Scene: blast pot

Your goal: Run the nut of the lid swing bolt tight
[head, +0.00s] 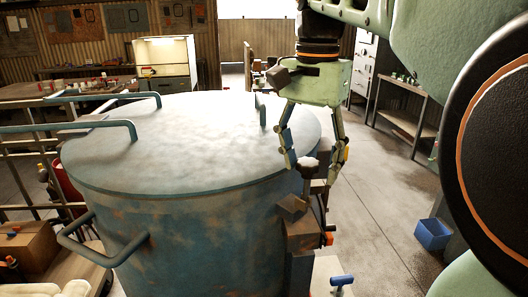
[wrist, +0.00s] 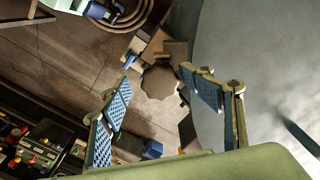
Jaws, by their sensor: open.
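The blast pot (head: 190,245) is a large, worn blue drum with a pale, dusty lid (head: 190,145). At its right rim stands the swing bolt (head: 308,187), upright, topped by a dark, lobed nut (head: 309,164). In the wrist view the nut (wrist: 160,82) shows from above as a scalloped brown disc beside the lid's edge. My gripper (head: 313,172) is open and points down, its fingers on either side of the nut. In the wrist view my gripper (wrist: 150,92) shows a clear gap around the nut.
Blue bent handles (head: 110,128) stand on the lid's left, and a side handle (head: 100,245) juts from the pot. An orange-tipped fitting (head: 327,238) sits below the bolt. A blue bin (head: 433,234) and a shelf bench (head: 405,115) stand right, with open floor between.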

